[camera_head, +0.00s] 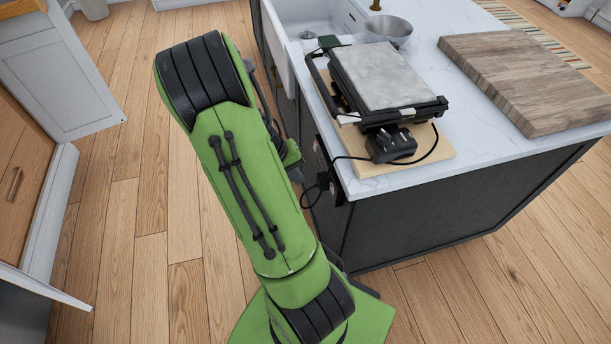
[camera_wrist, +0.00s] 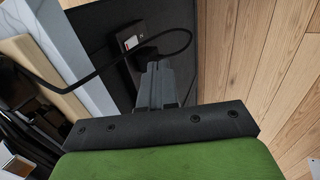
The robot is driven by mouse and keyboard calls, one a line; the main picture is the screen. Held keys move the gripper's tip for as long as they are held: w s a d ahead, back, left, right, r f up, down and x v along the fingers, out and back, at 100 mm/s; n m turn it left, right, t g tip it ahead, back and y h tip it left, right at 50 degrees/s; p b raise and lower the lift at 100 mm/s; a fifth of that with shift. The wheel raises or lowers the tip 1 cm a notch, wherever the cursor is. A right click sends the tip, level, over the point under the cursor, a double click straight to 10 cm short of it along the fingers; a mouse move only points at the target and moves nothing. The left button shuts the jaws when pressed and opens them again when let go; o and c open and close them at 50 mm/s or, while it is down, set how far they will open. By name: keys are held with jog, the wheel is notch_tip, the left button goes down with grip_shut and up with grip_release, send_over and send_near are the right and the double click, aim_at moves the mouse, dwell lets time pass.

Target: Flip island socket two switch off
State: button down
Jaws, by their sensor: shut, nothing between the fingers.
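The fingers and plug hide part of the socket. In the head view, a socket with a black plug (camera_head: 323,181) is on the island's side, beside my green arm, which mostly hides the gripper. The switch position is too small to tell.
The cable loops near the gripper. An open cabinet stands at left; wooden floor between is clear.

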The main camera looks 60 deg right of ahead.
aim_at(322, 184)
jog(key=s+d+f, duration=0.1)
jog(key=f, duration=0.1)
jog(key=s+d+f+b, duration=0.1)
jog(key=s+d+f, duration=0.1)
jog(key=s+d+f+b, duration=0.1)
jog(key=s+f, duration=0.1)
jog(key=f, duration=0.1)
jog(key=shift+d, duration=0.4)
jog(key=shift+s+d+r, duration=0.1)
jog(key=shift+d, duration=0.05)
